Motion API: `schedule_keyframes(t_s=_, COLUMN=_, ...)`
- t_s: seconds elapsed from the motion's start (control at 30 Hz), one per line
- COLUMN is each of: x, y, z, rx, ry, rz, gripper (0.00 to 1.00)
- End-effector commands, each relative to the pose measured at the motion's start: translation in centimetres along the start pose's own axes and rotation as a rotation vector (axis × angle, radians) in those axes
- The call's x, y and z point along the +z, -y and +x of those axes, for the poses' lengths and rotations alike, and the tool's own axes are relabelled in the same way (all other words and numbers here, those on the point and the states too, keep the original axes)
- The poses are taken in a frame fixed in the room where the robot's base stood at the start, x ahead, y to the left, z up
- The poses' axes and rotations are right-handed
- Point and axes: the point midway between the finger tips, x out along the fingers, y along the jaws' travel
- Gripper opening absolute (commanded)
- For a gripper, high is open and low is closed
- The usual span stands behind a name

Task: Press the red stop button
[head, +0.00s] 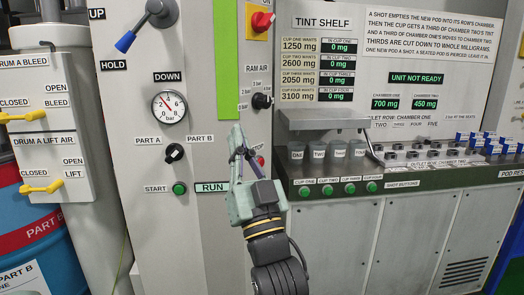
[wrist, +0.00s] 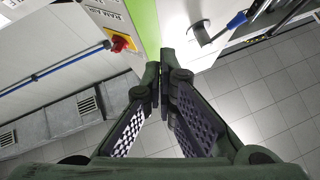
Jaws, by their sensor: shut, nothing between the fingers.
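A small red part (head: 261,161), which looks like the red stop button, shows just right of my gripper in the head view. The gripper hides much of it and its label, so I cannot be sure. My gripper (head: 239,138) is shut and empty, its fingers pointing up in front of the grey cabinet. In the wrist view the shut fingertips (wrist: 164,62) meet in the middle, with no red button visible at them. I cannot tell whether they touch the panel.
A red rotary knob on a yellow plate (head: 262,21) is higher up; a similar one (wrist: 122,43) shows in the wrist view. The green start button (head: 179,188) is left of my gripper. The tint shelf's counter (head: 420,174) stands to the right.

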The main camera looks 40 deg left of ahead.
Motion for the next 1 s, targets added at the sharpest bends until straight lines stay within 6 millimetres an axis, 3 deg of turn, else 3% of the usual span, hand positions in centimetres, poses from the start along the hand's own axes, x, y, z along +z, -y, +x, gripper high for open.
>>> schedule_keyframes(t_s=0.03, x=1.2, y=-3.3, z=1.0, rx=0.066, ry=0.084, rz=0.040, gripper=0.00)
schedule_keyframes(t_s=0.2, x=6.2, y=-12.2, z=-0.2, rx=0.272, ry=0.313, rz=0.197, gripper=0.00)
schedule_keyframes(t_s=0.3, x=8.1, y=-15.9, z=-1.7, rx=0.369, ry=0.399, rz=0.273, gripper=0.00)
schedule_keyframes(t_s=0.4, x=9.3, y=-18.1, z=-3.0, rx=0.436, ry=0.453, rz=0.326, gripper=0.00)
schedule_keyframes(t_s=0.57, x=10.2, y=-19.5, z=-4.0, rx=0.477, ry=0.485, rz=0.360, gripper=0.00)
schedule_keyframes(t_s=1.0, x=10.7, y=-19.1, z=-3.5, rx=0.475, ry=0.485, rz=0.360, gripper=0.00)
